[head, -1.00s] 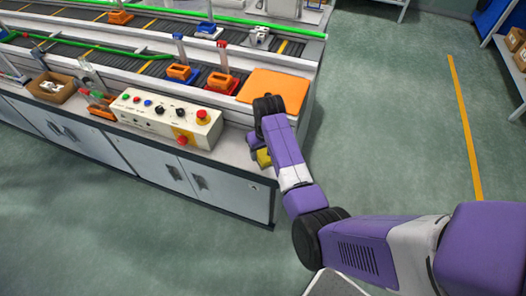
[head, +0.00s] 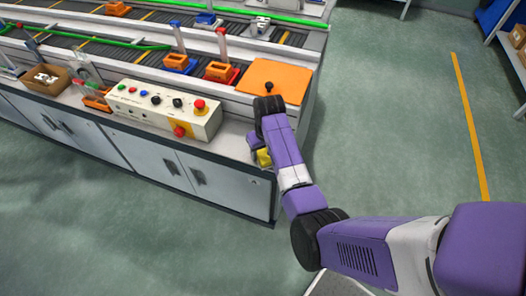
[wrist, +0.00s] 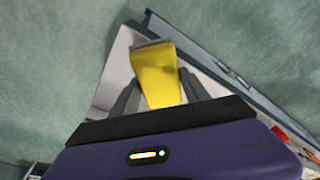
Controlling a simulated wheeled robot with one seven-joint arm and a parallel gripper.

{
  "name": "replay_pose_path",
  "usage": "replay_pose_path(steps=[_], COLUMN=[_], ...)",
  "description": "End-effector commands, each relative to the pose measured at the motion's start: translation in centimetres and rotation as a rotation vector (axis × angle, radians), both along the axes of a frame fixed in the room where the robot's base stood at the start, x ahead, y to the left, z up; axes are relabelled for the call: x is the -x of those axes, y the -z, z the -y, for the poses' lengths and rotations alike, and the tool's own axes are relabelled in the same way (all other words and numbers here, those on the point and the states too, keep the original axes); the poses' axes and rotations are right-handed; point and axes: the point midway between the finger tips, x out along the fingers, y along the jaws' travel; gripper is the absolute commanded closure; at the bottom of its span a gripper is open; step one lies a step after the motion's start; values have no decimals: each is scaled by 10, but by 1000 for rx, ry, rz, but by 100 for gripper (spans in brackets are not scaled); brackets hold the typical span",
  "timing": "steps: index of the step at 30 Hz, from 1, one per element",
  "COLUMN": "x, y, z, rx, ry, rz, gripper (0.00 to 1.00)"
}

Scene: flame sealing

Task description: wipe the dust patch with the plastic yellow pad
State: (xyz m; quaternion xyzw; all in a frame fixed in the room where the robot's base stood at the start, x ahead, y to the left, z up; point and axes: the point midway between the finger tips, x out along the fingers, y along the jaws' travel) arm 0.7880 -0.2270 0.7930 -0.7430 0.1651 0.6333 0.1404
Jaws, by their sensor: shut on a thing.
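The plastic yellow pad (wrist: 157,72) stands out between the two dark fingers of my gripper (wrist: 158,92) in the wrist view, and the gripper is shut on it. In the head view only a small part of the yellow pad (head: 263,158) shows beside my purple wrist, at the right end of the workbench's front ledge. My arm hides most of the gripper there. In the wrist view the pad is over the pale bench top (wrist: 112,75), near its corner. I cannot make out the dust patch in either view.
A control box (head: 165,110) with buttons and knobs stands on the ledge left of my gripper. An orange plate (head: 270,78) with a dark knob lies behind my wrist. A cardboard box (head: 47,78) is at far left. The floor (head: 390,140) on the right is clear.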

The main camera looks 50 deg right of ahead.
Motion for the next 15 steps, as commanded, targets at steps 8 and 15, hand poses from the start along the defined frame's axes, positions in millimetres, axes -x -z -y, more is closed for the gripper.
replay_pose_path(steps=[8, 15], x=[0, 0], y=[1, 6], z=[0, 0], rx=[0, 0], ry=[0, 0], rz=[0, -1], gripper=[100, 100])
